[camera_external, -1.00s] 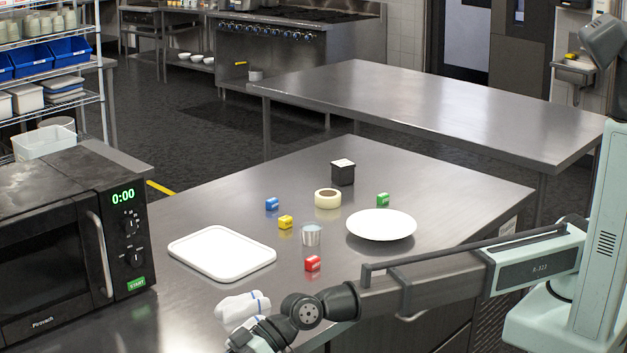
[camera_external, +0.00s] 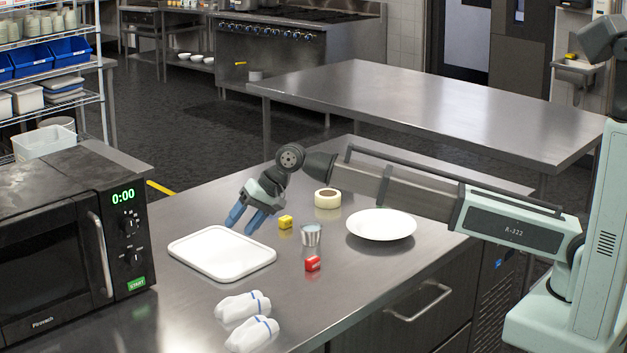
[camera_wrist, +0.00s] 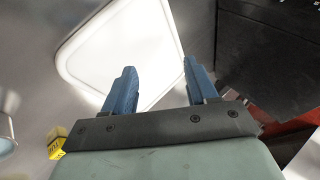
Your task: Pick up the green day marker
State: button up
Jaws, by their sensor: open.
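The green day marker is not visible now; my arm covers the spot behind the white plate (camera_external: 381,224) where it stood in the earlier external view. My gripper (camera_external: 243,224) is above the counter near the back right of the white tray (camera_external: 215,262), with its blue fingers pointing down. It is open with nothing between its fingers. In the wrist view, the fingers (camera_wrist: 160,80) are apart over the tray (camera_wrist: 100,50). The yellow marker (camera_external: 286,222) stands right of my gripper and also shows at the lower left of the wrist view (camera_wrist: 57,145).
A metal cup (camera_external: 311,236) and a red marker (camera_external: 312,264) stand right of the tray. A tape roll (camera_external: 327,199) is behind them, close to my arm. A microwave (camera_external: 60,250) stands on the left. Rolled white cloths (camera_external: 242,306) lie at the front.

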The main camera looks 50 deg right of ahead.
jog(key=w+d+m+h, duration=0.2)
jog(key=w+d+m, duration=0.2)
jog(key=d, duration=1.1)
jog(key=s+d+r+m+g+h, duration=0.2)
jog(key=d+m, duration=0.4)
jog(key=d, duration=1.4)
jog(key=s+d+r+m+g+h, duration=0.1)
jog(key=s+d+m+g+h, duration=0.35)
jog(key=d, duration=1.65)
jog(key=f, duration=0.2)
jog(key=w+f+m+t+y, duration=0.1)
jog(key=f, duration=0.2)
jog(key=w+f+t+y, duration=0.1)
jog(key=f, duration=0.1)
jog(key=shift+a+f+y, duration=0.2)
jog(key=shift+a+y, duration=0.05)
jog(key=shift+s+f, duration=0.2)
jog(key=shift+f, duration=2.35)
jog(key=shift+c, duration=0.2)
jog(key=c, duration=1)
jog(key=shift+r, duration=0.1)
